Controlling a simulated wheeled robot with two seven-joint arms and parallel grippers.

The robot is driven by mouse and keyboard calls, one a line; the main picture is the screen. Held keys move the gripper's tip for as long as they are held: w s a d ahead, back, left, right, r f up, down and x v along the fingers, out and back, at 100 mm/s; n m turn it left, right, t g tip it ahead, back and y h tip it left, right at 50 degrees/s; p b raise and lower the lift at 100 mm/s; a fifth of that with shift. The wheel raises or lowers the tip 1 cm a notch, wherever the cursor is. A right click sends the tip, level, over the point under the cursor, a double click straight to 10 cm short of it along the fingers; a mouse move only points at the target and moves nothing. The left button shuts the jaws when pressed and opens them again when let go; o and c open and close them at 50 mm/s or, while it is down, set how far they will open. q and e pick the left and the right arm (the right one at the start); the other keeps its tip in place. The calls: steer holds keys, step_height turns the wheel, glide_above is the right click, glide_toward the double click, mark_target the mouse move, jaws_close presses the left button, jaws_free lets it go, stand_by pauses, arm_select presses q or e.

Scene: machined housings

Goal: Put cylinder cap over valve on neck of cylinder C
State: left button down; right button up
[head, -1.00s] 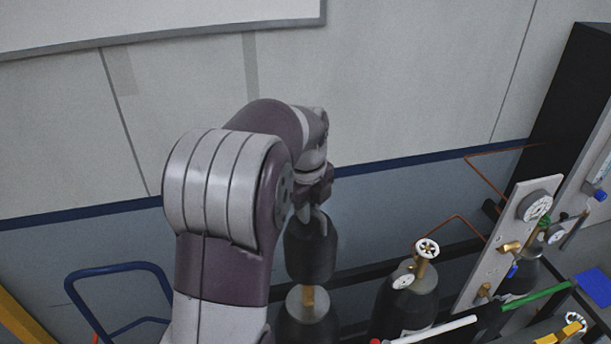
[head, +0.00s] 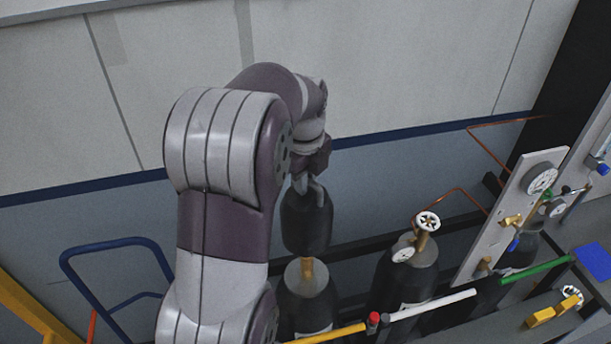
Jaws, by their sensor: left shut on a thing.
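My left gripper (head: 309,186) is shut on the dark cylinder cap (head: 307,222) and holds it upright by its top. The cap hangs just above a dark cylinder (head: 308,305) with a grey shoulder. A brass valve (head: 307,268) stands on that cylinder's neck, and the cap's lower rim is close to its top. I cannot tell whether the rim touches the valve or overlaps it. No letter on this cylinder is readable. My left arm hides the area to its left. My right gripper is not in view.
A second cylinder (head: 408,275) with a white handwheel (head: 428,221) and gauge stands to the right. A grey panel (head: 507,215) with a gauge and copper pipes is beyond it. Yellow, white and green bars run in front. A blue trolley handle (head: 113,243) is at left.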

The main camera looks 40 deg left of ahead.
arm_select(q)
step_height(320, 180, down, 2)
steer(key=shift+s+d+f+b, duration=0.15)
steer(key=shift+b, duration=0.5)
steer(key=shift+f, duration=0.55)
steer(key=shift+w, duration=0.2)
steer(key=shift+s+r, duration=0.1)
steer(key=shift+s, duration=0.05)
stand_by(0.4)
